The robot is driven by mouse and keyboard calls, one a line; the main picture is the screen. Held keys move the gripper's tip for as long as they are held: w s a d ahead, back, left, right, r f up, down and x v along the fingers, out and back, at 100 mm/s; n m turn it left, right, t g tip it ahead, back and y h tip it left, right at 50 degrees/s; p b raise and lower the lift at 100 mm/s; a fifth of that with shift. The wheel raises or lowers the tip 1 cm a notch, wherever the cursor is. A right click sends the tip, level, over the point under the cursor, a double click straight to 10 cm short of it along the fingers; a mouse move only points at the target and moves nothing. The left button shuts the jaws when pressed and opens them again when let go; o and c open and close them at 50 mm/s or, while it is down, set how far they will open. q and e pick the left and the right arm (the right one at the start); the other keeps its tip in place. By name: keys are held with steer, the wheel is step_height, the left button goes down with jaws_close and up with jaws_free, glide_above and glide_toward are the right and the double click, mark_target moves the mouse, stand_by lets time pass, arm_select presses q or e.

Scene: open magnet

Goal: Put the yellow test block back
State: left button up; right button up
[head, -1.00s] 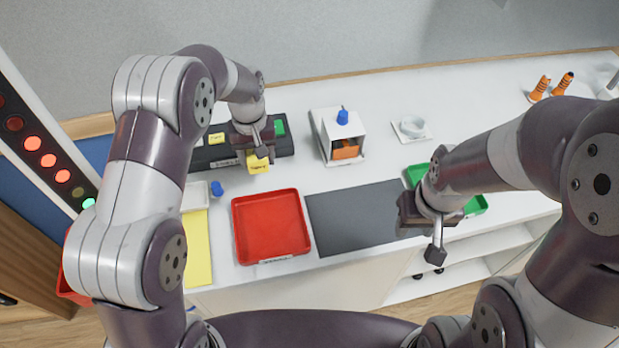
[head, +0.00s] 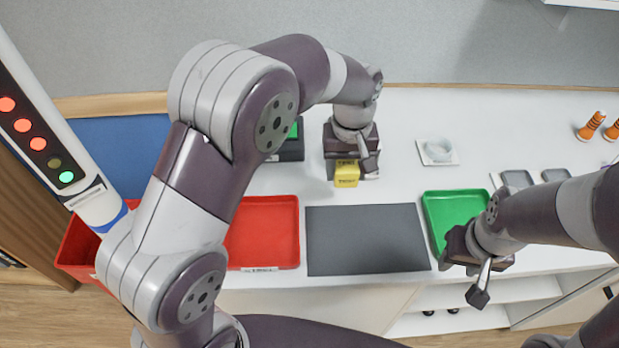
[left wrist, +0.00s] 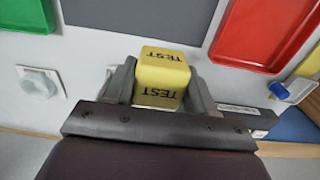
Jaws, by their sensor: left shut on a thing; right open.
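The yellow test block (head: 346,173) is held in my left gripper (head: 352,165), above the white bench behind the dark grey mat. In the left wrist view the block (left wrist: 162,76) sits between the two fingers and shows the word TEST on two faces. My left gripper (left wrist: 160,85) is shut on it. The dark block holder (head: 291,148) with a green block (head: 294,130) is partly hidden behind my left arm. My right gripper (head: 480,275) is open and empty at the front edge, near the green tray.
A red tray (head: 262,262) lies left of the dark grey mat (head: 365,240). A green tray (head: 432,222) lies right of it. Orange-striped objects (head: 591,126) stand far right. A red bin (head: 75,255) is at left. The mat is bare.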

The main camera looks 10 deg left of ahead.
arm_select(q)
steer(key=p, duration=0.2)
glide_above(308, 182)
step_height(308, 182, down, 6)
steer(key=shift+s+f, duration=0.1)
step_height(308, 182, down, 4)
steer(key=shift+r+p, duration=0.2)
steer(key=shift+p, duration=0.1)
steer(key=shift+f, duration=0.35)
steer(key=shift+f, duration=0.2)
steer(key=o, duration=1.1)
